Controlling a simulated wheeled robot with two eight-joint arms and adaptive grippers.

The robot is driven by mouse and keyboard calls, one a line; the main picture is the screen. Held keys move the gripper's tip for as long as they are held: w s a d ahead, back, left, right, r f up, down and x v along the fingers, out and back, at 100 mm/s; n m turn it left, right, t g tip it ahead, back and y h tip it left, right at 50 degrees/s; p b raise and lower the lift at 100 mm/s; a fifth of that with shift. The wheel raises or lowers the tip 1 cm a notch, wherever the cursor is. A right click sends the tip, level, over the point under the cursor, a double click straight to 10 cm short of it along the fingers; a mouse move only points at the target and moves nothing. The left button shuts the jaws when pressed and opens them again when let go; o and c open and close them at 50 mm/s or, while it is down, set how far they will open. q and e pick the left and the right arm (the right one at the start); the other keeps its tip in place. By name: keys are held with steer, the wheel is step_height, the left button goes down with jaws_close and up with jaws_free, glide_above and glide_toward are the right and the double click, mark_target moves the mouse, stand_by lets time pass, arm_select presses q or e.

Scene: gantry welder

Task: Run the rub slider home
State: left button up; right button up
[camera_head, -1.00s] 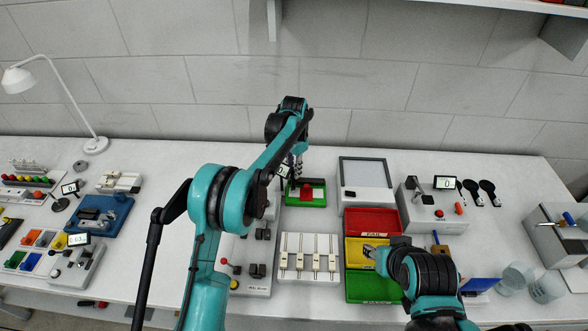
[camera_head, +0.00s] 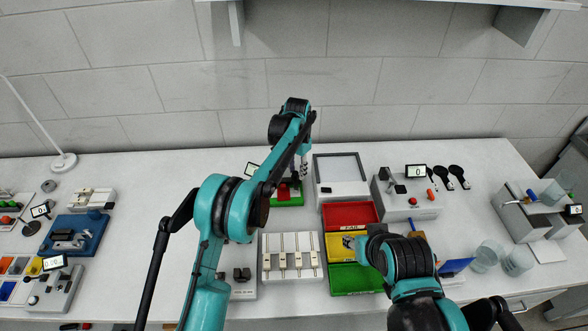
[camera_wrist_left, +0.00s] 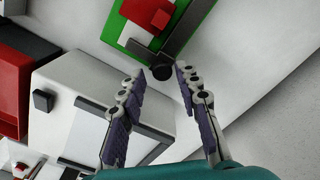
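The likely rub slider is a small device with a green base (camera_head: 290,203) and a red block (camera_head: 284,191). In the left wrist view its green base (camera_wrist_left: 119,35) shows at the top, with the red block (camera_wrist_left: 158,12) on a white part. A dark bar crosses it and ends in a round black knob (camera_wrist_left: 162,72). My left gripper (camera_head: 304,178) is at the device's right side. In the wrist view the left gripper (camera_wrist_left: 161,72) is open, a finger on either side of the knob; I cannot tell whether they touch it.
A white box with a pale panel (camera_head: 338,166) stands close right of the device. Red (camera_head: 340,214), yellow (camera_head: 338,256) and green (camera_head: 352,280) trays lie in front of it. A white slotted block (camera_head: 292,270) is left of the trays. Bare table lies behind the device.

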mark_target(297, 172)
arm_select(q)
steer(key=shift+r, duration=0.15)
step_height(297, 172, up, 12)
stand_by(0.6)
stand_by(0.3)
